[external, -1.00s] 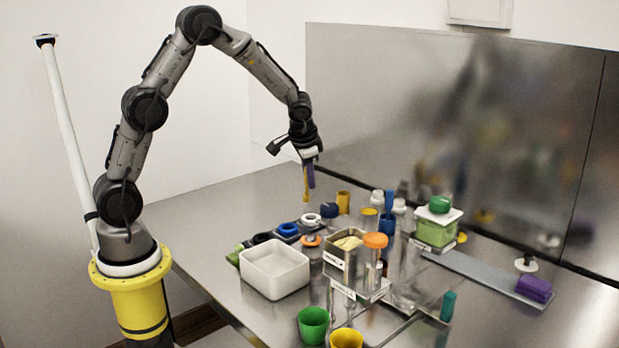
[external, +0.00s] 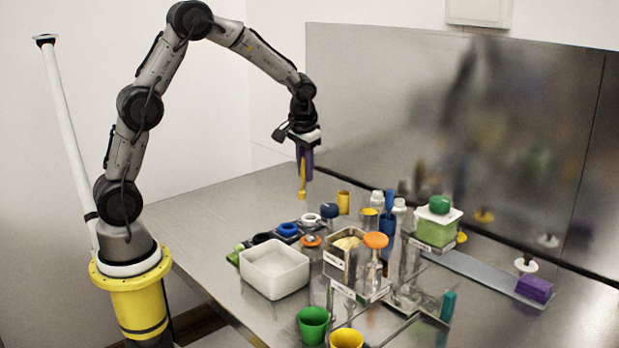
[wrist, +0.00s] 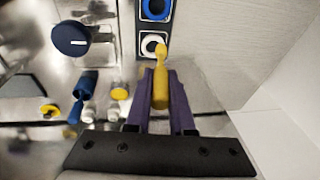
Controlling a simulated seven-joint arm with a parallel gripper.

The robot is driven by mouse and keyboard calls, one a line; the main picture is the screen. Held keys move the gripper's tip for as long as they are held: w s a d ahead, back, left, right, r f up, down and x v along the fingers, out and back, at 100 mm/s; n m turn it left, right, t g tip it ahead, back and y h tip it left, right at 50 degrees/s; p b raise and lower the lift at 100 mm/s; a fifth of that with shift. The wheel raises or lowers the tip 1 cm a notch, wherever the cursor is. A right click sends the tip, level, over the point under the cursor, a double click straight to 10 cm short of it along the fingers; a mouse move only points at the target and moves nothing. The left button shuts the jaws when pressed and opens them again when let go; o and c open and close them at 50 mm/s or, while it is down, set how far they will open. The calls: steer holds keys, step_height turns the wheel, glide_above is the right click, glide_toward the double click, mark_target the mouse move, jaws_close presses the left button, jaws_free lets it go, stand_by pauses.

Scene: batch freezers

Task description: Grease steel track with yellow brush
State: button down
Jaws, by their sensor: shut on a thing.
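My gripper (external: 306,168), with purple fingers, points down above the far left part of the steel table. It is shut on the yellow brush (external: 302,184), which hangs upright and clear of the table. The wrist view shows the brush (wrist: 148,84) between the purple fingers of my gripper (wrist: 161,92). The steel track (external: 475,271) is a long flat grey strip at the right, before the steel back panel. A purple block (external: 534,289) sits at its near right end. The green container partly hides its far left end.
A yellow cup (external: 343,203) stands right of the brush. A white bin (external: 274,277), a steel container (external: 346,262), an orange-topped dispenser (external: 376,241) and a green-lidded container (external: 436,230) crowd the middle. A white disc-shaped knob (external: 525,265) stands by the track. The table's far left is clear.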

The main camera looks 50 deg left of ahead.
steer(key=w+d+r+h, duration=0.2)
steer(key=w+d+r, duration=0.1)
steer(key=d, duration=0.3)
steer(key=shift+w+d+r, duration=0.3)
steer(key=shift+w+d, duration=0.05)
steer(key=shift+w, duration=0.25)
steer(key=shift+r, duration=0.25)
